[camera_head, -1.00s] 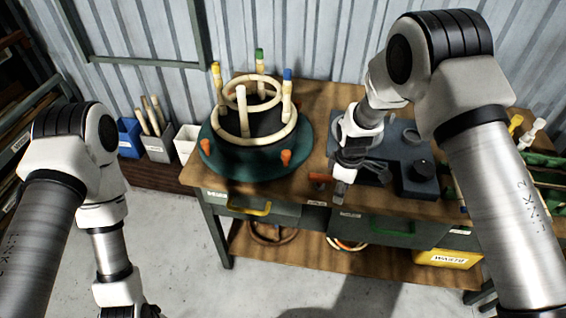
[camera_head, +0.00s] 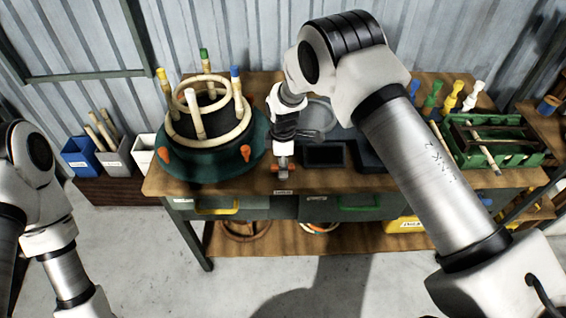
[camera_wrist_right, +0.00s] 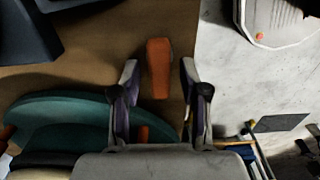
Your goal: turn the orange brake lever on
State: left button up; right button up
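The orange brake lever (camera_wrist_right: 159,66) stands out in the right wrist view, between the two fingertips of my right gripper (camera_wrist_right: 159,76). Bare gaps show on both sides, so the fingers are apart and not closed on it. In the head view the lever (camera_head: 275,168) is at the front table edge, just right of the green turntable (camera_head: 205,172), and my right gripper (camera_head: 283,160) points down over it and partly hides it. My left arm comes in at the lower left; its gripper is out of frame.
The turntable carries cream rattan rings (camera_head: 187,129) on posts, with orange clamps (camera_head: 163,154) around its rim. A dark device (camera_head: 323,155) lies right of the lever. A green rack (camera_head: 497,155) stands at the right. Small bins (camera_head: 82,156) stand at the left.

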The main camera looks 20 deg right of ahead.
grip_shut()
jog(key=shift+f+m, duration=0.1)
jog(key=shift+m, duration=0.4)
jog(key=shift+m+b, duration=0.35)
jog(key=shift+m, duration=0.65)
jog(key=m, duration=0.3)
jog(key=shift+m+b, duration=0.3)
jog(key=shift+b, duration=0.05)
jog(key=m+b, duration=0.1)
jog(key=m, duration=1)
jog(key=shift+b, duration=0.3)
jog(key=shift+m, duration=0.3)
